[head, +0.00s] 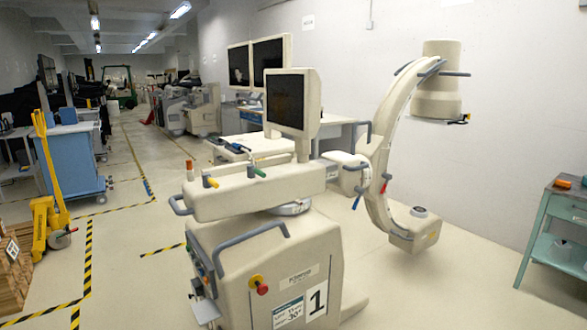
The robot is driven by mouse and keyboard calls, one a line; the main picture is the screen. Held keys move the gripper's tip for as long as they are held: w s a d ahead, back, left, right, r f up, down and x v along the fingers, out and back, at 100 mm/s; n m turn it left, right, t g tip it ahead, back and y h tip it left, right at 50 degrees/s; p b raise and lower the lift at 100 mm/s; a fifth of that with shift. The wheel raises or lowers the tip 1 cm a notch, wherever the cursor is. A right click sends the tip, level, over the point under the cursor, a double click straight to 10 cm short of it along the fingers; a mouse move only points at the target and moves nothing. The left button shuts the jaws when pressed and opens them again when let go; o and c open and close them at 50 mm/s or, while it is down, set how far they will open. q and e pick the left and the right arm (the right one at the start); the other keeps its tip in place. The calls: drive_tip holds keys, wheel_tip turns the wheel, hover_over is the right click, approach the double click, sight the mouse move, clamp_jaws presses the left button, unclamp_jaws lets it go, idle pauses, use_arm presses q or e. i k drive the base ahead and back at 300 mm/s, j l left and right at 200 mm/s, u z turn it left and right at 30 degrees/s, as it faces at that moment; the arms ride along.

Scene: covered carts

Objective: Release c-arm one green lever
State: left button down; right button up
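The c-arm unit marked "1" (318,300) stands in the middle of the head view, a cream machine with a curved arm (385,140) at its right. On its upper console (255,190) a small green lever (257,171) sticks up, left of and below the monitor (291,102). A yellow-tipped lever (210,182) and an orange-tipped one (190,168) stand to its left on the same console. Blue (357,200) and red (384,187) levers hang near the curved arm. Neither of my grippers is in view.
A yellow pallet jack (50,200) and a blue cart (70,160) stand at the left. A teal cart (560,225) stands at the right edge. Other machines line the back (190,105). The floor left of the unit, with striped tape, is mostly clear.

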sight(251, 171)
drive_tip(key=i+l+z, duration=0.3)
drive_tip(key=i, duration=0.7)
drive_tip(key=i+z, duration=0.3)
drive_tip(key=i, duration=0.65)
